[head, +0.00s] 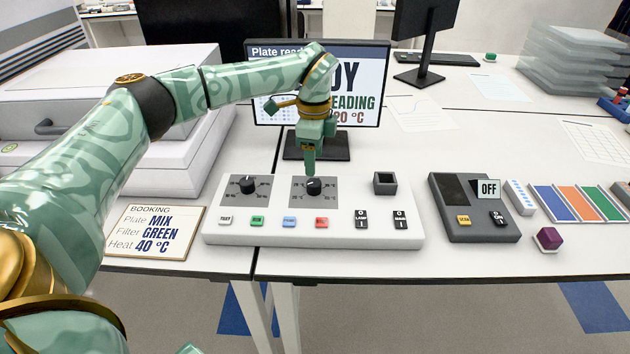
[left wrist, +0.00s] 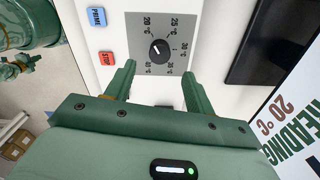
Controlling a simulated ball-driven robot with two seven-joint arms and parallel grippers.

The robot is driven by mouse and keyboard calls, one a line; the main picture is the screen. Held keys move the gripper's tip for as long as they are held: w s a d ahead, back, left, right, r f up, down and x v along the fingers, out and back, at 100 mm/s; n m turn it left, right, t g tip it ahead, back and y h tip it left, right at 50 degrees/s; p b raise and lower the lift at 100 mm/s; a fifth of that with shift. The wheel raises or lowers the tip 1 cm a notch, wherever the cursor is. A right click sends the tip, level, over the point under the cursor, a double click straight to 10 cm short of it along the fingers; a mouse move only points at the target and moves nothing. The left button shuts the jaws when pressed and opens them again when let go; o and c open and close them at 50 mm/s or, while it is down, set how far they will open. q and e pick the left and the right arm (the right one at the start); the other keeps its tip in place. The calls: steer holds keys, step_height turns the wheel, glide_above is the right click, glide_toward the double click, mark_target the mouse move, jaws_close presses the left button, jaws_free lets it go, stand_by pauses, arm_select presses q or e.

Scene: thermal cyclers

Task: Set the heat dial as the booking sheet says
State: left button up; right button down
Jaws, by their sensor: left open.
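The booking sheet (head: 152,248) at the left reads Plate MIX, Filter GREEN, Heat 40 °C. The heat dial (head: 314,187) is a black knob on a grey plate, the right one of two on the white panel (head: 385,220). In the left wrist view the dial (left wrist: 160,51) has °C marks around it, and its white pointer mark leans up-left, towards 20 °C. My left gripper (head: 309,168) points down just above the dial. In the left wrist view its open fingers (left wrist: 159,78) are empty, with the dial ahead between them.
A second dial (head: 248,185) stands to the left. Buttons (head: 289,222) and two black switches (head: 361,220) line the panel's front. The screen (head: 368,85) behind shows a reading of 20 °C.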

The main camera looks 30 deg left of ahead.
mark_target(314, 182)
arm_select(q)
step_height(314, 182, down, 7)
steer(key=shift+r+b, duration=0.1)
steer(key=shift+b, duration=0.4)
steer(key=c, duration=1)
